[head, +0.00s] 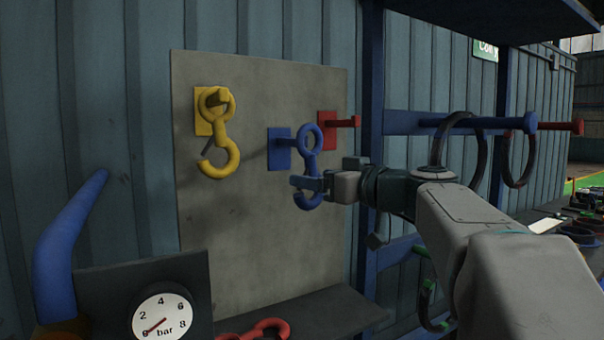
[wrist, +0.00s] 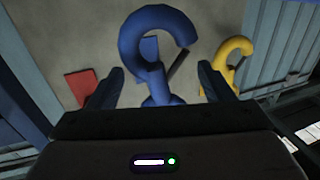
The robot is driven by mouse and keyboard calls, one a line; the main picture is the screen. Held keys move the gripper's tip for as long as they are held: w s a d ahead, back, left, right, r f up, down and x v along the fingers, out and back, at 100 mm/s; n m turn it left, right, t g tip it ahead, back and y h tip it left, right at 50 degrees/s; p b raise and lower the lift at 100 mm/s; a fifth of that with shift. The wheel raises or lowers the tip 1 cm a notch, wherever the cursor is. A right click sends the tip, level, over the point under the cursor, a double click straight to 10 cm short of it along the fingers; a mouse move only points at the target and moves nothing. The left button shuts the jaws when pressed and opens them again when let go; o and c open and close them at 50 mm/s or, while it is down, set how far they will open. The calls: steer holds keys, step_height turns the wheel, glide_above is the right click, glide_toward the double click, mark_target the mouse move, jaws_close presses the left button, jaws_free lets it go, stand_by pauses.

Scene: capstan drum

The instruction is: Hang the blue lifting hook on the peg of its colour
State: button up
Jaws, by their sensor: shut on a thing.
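The blue lifting hook (head: 310,153) is upright in front of the grey board, its ring at the top and its curved end at the bottom. My gripper (head: 312,184) is shut on its lower part. The blue peg plate (head: 278,150) is on the board just left of the ring; its peg points toward the ring. I cannot tell whether the ring is around the peg or only in front of its end. In the wrist view the blue hook (wrist: 184,31) stands between my fingers (wrist: 160,85), with the blue plate (wrist: 149,48) behind it.
A yellow hook (head: 232,160) hangs on the yellow peg to the left. An empty red peg (head: 345,122) is just right of the blue ring. A red hook (head: 270,326) lies on the ledge below. A blue rack rail (head: 470,120) with dark rings is at right.

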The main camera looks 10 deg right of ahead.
steer(key=w+a+f+p, duration=0.1)
steer(key=w+a, duration=0.1)
steer(key=w, duration=0.4)
stand_by(0.8)
steer(key=shift+w, duration=0.1)
stand_by(0.7)
steer(key=o, duration=1.5)
steer(key=shift+o, duration=0.2)
steer(key=shift+f, duration=0.15)
